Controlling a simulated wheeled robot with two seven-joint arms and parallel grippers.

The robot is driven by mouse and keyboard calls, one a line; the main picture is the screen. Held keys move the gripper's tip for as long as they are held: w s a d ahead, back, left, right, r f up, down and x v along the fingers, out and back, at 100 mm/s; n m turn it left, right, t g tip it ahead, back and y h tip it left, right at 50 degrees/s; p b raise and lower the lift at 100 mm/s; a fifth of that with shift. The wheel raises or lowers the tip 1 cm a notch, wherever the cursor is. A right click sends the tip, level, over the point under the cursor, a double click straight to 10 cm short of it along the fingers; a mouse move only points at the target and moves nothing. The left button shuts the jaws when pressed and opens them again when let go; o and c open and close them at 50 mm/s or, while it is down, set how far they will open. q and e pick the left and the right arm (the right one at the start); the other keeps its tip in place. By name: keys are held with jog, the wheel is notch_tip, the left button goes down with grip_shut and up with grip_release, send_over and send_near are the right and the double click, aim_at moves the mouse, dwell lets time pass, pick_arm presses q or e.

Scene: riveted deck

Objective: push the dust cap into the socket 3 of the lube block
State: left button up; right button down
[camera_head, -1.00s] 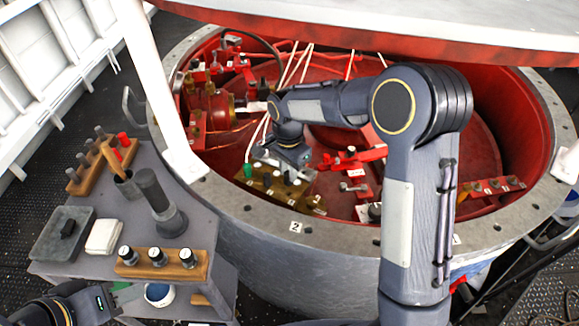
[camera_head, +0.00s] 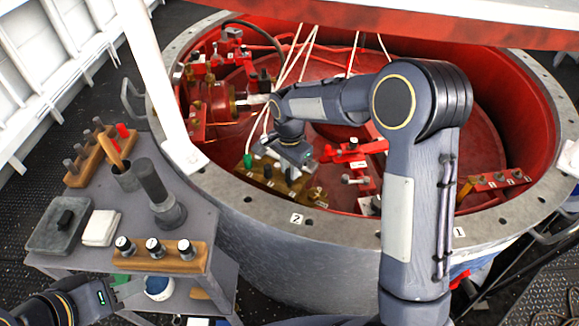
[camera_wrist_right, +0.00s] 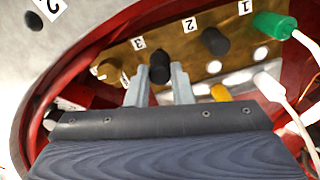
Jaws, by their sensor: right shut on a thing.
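The brass lube block (camera_wrist_right: 190,50) runs across the top of the right wrist view, with labels 3, 2 and 1 from left to right. It also shows in the head view (camera_head: 262,180) inside the red well. My right gripper (camera_wrist_right: 161,75) is shut on a black dust cap (camera_wrist_right: 160,66) beside label 3. The cap is over or at socket 3. The socket mouth is hidden, so I cannot tell how deep the cap sits. A second black cap (camera_wrist_right: 214,41) is by label 2. My left gripper (camera_head: 128,294) is low at the left; its fingers are unclear.
A green plug (camera_wrist_right: 272,24) with a white cable is by label 1. White cables and red fittings (camera_head: 352,150) surround the block. The well's grey rim (camera_head: 340,228) is in front. A side table holds a wooden rack (camera_head: 160,254) with several black-topped parts.

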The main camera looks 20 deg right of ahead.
jog(key=shift+f+b, duration=0.7)
jog(key=shift+f, duration=0.35)
dwell(0.4)
jog(key=c, duration=1.2)
grip_release()
notch_tip(320, 180, up, 8)
jog(key=shift+f, duration=0.2)
jog(key=shift+r, duration=0.1)
